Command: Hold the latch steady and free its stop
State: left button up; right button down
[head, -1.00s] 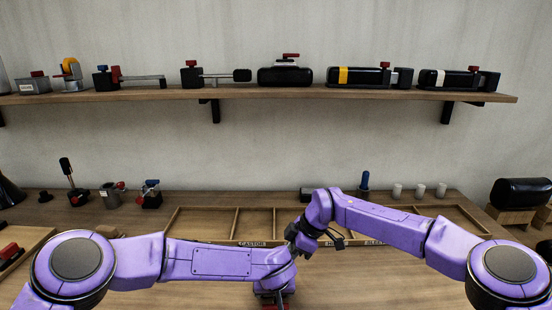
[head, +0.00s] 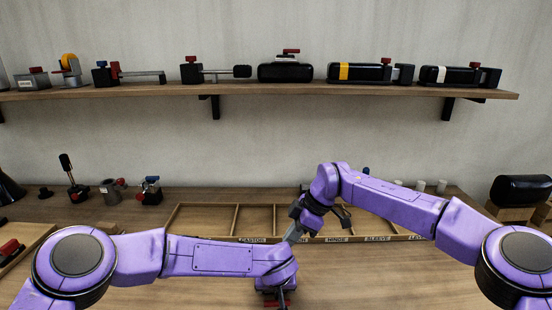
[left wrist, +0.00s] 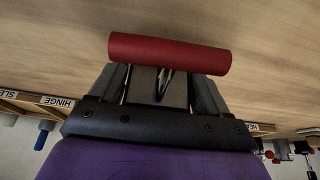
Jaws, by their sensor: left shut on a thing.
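In the left wrist view, the latch shows as a red round bar (left wrist: 170,54) crossing the tips of my left gripper (left wrist: 160,88). A grey body with a dark slot-like part lies between the two fingers, and the gripper is shut on the latch. In the head view, a dark and red piece (head: 276,302) shows at the bottom centre under my left gripper (head: 275,286), mostly hidden by the wrist. My right gripper (head: 293,233) points down just above my left wrist; its jaw opening is unclear. I cannot make out the stop.
A wooden divided tray (head: 222,240) with labels including CASTOR and HINGE lies behind my arms. A shelf (head: 250,90) holds several latches and levers above. Small parts (head: 150,191) stand at the back left, white cups (head: 442,187) at the back right.

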pick_arm(q)
jog(key=shift+a+f, duration=0.1)
jog(key=shift+f, duration=0.1)
jog(key=o, duration=1.4)
jog(key=shift+w+a, duration=0.1)
jog(key=shift+w, duration=0.05)
